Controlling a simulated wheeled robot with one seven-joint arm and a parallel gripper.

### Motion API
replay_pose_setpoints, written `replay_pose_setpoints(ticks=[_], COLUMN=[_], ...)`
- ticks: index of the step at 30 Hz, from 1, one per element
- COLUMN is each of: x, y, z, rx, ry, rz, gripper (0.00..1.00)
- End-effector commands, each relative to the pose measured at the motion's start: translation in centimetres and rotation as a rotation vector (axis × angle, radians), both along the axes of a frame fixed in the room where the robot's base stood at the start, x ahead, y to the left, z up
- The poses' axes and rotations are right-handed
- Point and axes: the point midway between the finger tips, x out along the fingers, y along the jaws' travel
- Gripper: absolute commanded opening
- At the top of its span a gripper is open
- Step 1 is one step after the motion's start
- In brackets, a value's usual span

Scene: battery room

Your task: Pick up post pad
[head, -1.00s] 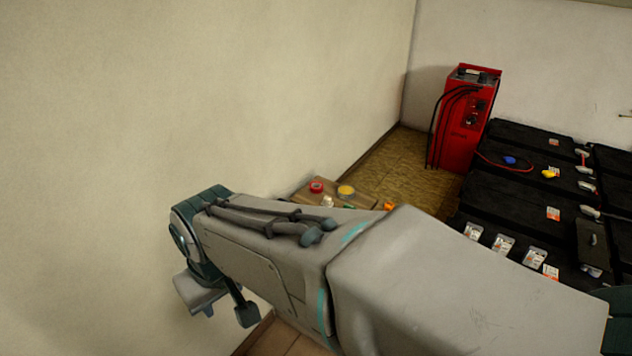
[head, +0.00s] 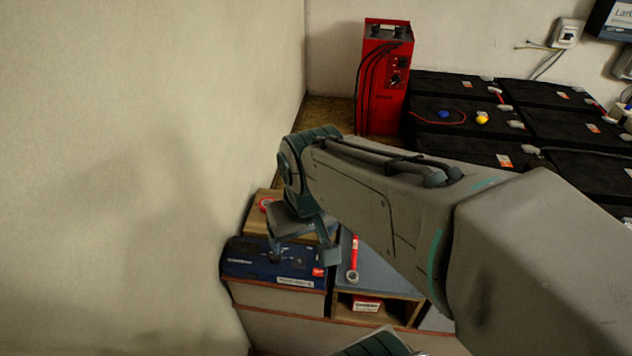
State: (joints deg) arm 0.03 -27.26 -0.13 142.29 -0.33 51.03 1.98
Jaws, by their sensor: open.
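I cannot clearly make out a post pad. A small round red item (head: 265,203) lies on a wooden tray (head: 258,223) by the left wall, partly hidden by my gripper; it could be a pad or a tape roll. A blue round piece (head: 443,114) and a yellow round piece (head: 482,119) lie on a black battery, with a red lead by the blue one. My gripper (head: 303,252) is open and points down in front of the tray, above a dark blue box. Its jaws look empty. My arm hides part of the shelf and batteries.
The dark blue box (head: 272,267) sits on a low wooden shelf unit (head: 290,298). A red-handled tool (head: 353,258) lies on its grey top, and a small red-and-white box (head: 367,304) is inside. A red charger (head: 384,85) stands behind, beside several black batteries (head: 455,84).

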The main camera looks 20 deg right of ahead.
Motion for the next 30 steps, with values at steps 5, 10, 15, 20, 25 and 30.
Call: replay_pose_setpoints(ticks=[5, 10, 15, 20, 25, 30], x=[3.5, 8.3, 12.9, 17.0, 20.7, 22.9], y=[-0.8, -3.5, -6.2, -9.0, -12.1, -14.4], z=[-1.1, -2.8, -5.3, -8.5, -12.4, -15.4], rx=[0.01, 0.024, 0.039, 0.051, 0.062, 0.068], ry=[0.036, 0.079, 0.121, 0.161, 0.198, 0.225], rz=[-0.051, -0.171, -0.278, -0.37, -0.46, -0.525], gripper=[0.78, 0.78, 0.78, 0.78, 0.78, 0.78])
